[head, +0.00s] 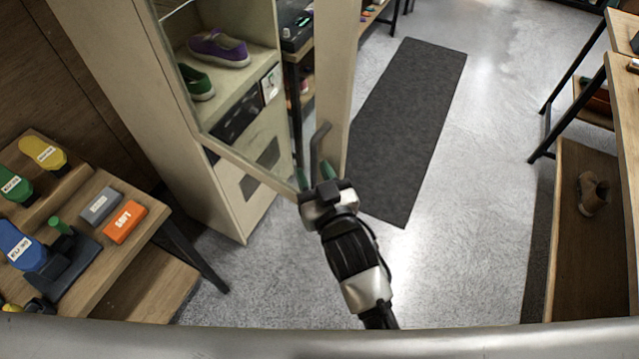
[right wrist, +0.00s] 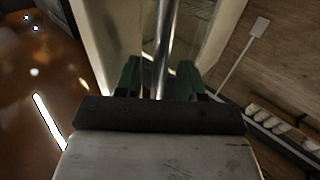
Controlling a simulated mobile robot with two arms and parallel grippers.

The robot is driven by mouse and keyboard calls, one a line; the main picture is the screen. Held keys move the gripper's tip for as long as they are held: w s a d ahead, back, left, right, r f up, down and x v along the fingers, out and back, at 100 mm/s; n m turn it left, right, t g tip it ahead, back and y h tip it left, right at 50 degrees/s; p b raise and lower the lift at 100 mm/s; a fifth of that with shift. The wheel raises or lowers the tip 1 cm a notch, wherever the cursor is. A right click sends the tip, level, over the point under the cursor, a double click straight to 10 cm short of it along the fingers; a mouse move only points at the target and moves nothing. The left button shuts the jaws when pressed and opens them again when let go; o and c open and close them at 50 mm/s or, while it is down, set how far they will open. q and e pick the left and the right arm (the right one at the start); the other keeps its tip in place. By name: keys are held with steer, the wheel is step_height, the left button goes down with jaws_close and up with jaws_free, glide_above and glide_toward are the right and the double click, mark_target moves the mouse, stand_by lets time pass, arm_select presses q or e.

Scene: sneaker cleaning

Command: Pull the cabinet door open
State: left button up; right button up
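The cabinet (head: 185,115) is a tall beige unit at the left of the head view. Its glazed door (head: 338,75) stands ajar, swung out from the front, with a beige frame. A dark upright bar handle (head: 318,145) is on the door's right stile. My right gripper (head: 313,174) is at the lower part of the handle, green fingertips on either side of it. In the right wrist view the metal handle (right wrist: 166,45) runs between the fingers (right wrist: 158,78); they look apart, with a gap beside the bar. My left gripper is not in view.
Purple (head: 218,48) and green (head: 197,82) shoes sit inside the cabinet. A wooden table (head: 150,225) with brushes and small boxes stands at lower left. A dark mat (head: 408,120) lies on open floor right of the door. Wooden shelving (head: 585,245) stands at far right.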

steer(key=b+v, duration=0.3)
steer(key=v, duration=0.7)
steer(key=shift+s, duration=0.25)
steer(key=shift+a, duration=0.1)
steer(key=s+d+f+g+h+b, duration=0.2)
steer(key=f+g, duration=0.2)
steer(key=f, duration=1.5)
steer(key=s+d+f+g+h+b, duration=0.1)
steer(key=s+d+f+g+b, duration=0.2)
steer(key=f, duration=1.6)
steer(key=s+d+f+m+g+h, duration=0.1)
steer(key=s+d+f+g, duration=0.3)
steer(key=s+d+f, duration=0.4)
steer(key=s+d+f+m+g+h+b, duration=0.1)
steer(key=s+d+f+g, duration=0.3)
steer(key=s+d+f, duration=0.4)
steer(key=s+f+h, duration=0.1)
steer(key=s+f, duration=0.5)
steer(key=f, duration=0.1)
steer(key=shift+s+g+h, duration=0.3)
steer(key=shift+s+h, duration=0.05)
steer(key=shift+h, duration=0.05)
